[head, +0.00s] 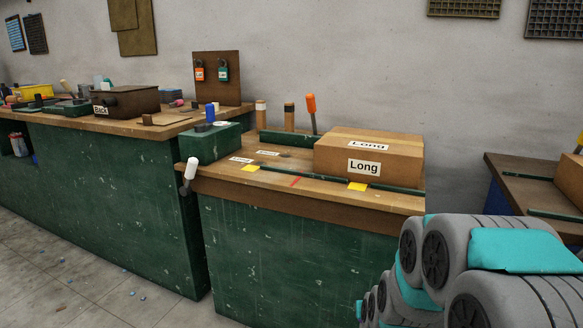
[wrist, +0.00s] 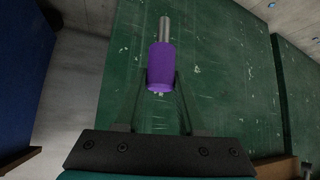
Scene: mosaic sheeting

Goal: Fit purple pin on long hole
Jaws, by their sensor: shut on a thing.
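The purple pin (wrist: 160,64) shows in the wrist view, with a purple grip and a bare metal shaft pointing away from my gripper. My gripper (wrist: 162,82) is shut on the purple grip. The gripper is out of sight in the head view. In the head view, a brown box (head: 330,167) labelled "Long" on its top and front sits on the right of the near workbench (head: 320,190). I cannot make out a long hole in either view.
A green block (head: 208,146) with a blue-handled piece stands on the bench's left. A white-handled tool (head: 190,170) hangs at its left edge. Handled tools, including an orange one (head: 311,105), stand behind. Green rails (head: 320,179) edge the top. Another bench (head: 110,122) stands left.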

